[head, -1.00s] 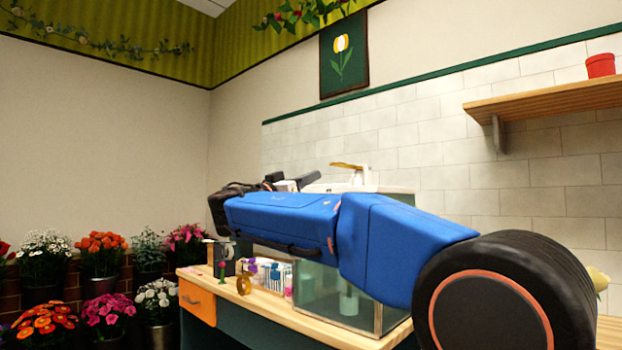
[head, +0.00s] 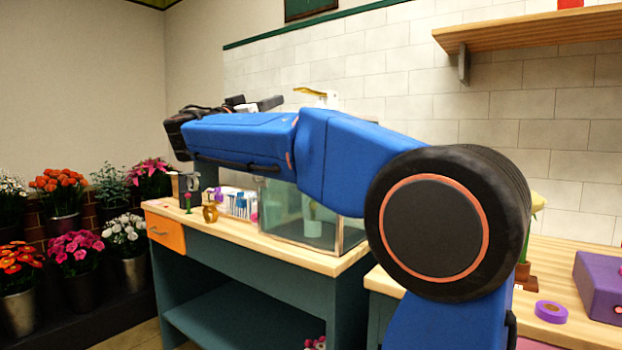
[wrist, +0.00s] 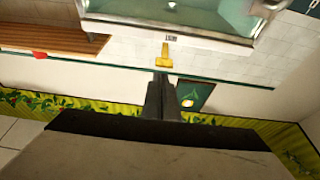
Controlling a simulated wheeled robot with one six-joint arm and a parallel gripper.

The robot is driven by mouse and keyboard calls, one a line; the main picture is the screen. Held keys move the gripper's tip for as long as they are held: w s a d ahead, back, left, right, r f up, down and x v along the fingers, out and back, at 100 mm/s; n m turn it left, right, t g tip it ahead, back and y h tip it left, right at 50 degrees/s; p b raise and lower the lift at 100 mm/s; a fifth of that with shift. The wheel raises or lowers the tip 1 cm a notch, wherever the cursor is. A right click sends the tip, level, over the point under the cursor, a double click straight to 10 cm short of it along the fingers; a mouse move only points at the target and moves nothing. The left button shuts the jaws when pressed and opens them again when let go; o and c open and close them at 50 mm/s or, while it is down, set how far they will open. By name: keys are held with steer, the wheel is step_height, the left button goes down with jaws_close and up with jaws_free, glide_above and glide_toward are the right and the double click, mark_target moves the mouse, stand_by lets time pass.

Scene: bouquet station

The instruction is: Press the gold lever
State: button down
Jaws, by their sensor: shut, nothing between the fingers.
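The gold lever (head: 310,91) tops a white fitting at the back of the glass tank (head: 310,220), against the tiled wall. In the wrist view, which is upside down, the gold lever (wrist: 164,58) is just past my fingertips, in line with them. My gripper (wrist: 162,78) is shut and empty. In the head view my gripper (head: 272,103) shows as dark fingers beyond the blue arm, left of the lever. I cannot tell whether the fingertips touch the lever. My arm hides part of the tank and the lever's base.
A wooden shelf (head: 550,35) juts from the wall at the right. The workbench (head: 255,240) carries small items left of the tank (wrist: 200,20). Purple tape (head: 551,312) and a purple box (head: 600,290) lie on the right-hand bench. Flower buckets (head: 134,270) stand at the left.

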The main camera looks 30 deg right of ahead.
step_height(320, 180, up, 7)
steer(key=shift+w+a+f, duration=0.2)
steer(key=shift+a, duration=0.05)
steer(key=x, duration=1)
steer(key=shift+f, duration=2)
